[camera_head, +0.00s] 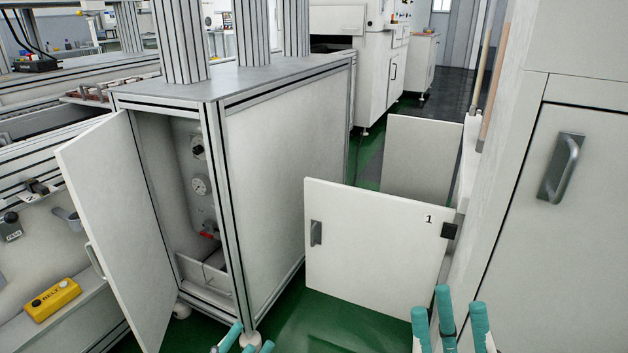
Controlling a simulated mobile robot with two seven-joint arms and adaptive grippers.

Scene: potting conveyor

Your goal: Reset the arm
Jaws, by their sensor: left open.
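My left gripper (246,343) shows only as teal fingertips at the bottom edge, near the front foot of the open cabinet. It is open, and I see nothing in it; most of it is cut off by the frame. My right gripper (450,318) shows at the bottom right, below the white panel marked 1 (375,245). Its teal fingers point up and stand apart, with nothing seen between them. Both arms are out of view below the frame.
A yellow button box (52,299) sits at the left. A tall white cabinet (565,250) stands at the right. Green floor (320,325) shows between.

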